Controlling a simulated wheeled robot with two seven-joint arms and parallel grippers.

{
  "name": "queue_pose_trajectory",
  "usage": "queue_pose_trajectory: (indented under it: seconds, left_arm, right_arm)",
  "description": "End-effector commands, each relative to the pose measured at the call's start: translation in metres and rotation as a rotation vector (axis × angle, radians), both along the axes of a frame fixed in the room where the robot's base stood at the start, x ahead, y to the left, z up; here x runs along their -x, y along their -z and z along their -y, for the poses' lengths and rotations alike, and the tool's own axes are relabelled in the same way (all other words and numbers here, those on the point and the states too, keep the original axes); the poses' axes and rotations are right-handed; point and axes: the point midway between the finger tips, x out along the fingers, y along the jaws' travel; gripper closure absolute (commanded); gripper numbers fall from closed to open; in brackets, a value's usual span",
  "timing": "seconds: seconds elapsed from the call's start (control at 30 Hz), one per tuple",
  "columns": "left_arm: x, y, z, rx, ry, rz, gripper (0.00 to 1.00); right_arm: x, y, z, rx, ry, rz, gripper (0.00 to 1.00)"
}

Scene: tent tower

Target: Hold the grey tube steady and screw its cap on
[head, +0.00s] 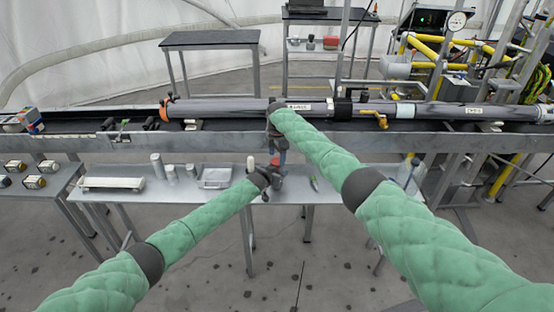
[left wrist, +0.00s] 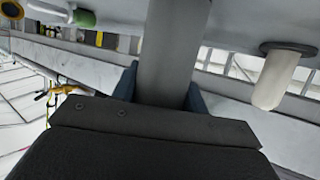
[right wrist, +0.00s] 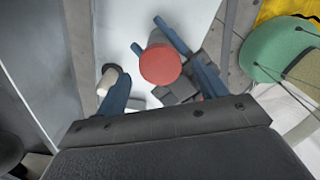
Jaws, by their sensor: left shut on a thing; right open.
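My left gripper (head: 272,178) is shut on the grey tube (left wrist: 172,50), whose plain side stands between its two blue fingers in the left wrist view. My right gripper (head: 277,148) is directly above the left one. In the right wrist view its blue fingers are open, with the round red cap (right wrist: 160,66) between and beyond them, seen from above. The cap appears to be over the tube's upper end. Its underside and the joint with the tube are hidden, so I cannot tell how far it is on.
A cream cylinder on a dark base (left wrist: 272,80) stands close beside the left gripper. The grey table (head: 225,195) also bears a white tray (head: 113,183), several grey cylinders (head: 157,166) and a shallow bin (head: 215,177). A long pipe (head: 225,108) runs behind along the rail.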

Motion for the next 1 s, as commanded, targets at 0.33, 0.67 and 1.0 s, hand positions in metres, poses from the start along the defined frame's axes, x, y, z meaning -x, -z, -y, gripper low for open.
queue_pose_trajectory:
  seconds: [0.33, 0.67, 1.0]
  left_arm:
    - [0.001, 0.002, 0.000, -0.001, 0.000, -0.002, 1.00]
    - [0.001, 0.002, 0.000, -0.001, 0.000, -0.002, 1.00]
    - [0.001, 0.002, 0.000, -0.002, 0.000, -0.003, 1.00]
  right_arm:
    - [-0.001, -0.024, 0.001, 0.001, 0.000, 0.000, 0.29]
    - [0.006, -0.015, -0.006, -0.010, -0.003, -0.012, 0.33]
    - [0.003, -0.040, -0.028, -0.105, 0.046, -0.007, 0.33]
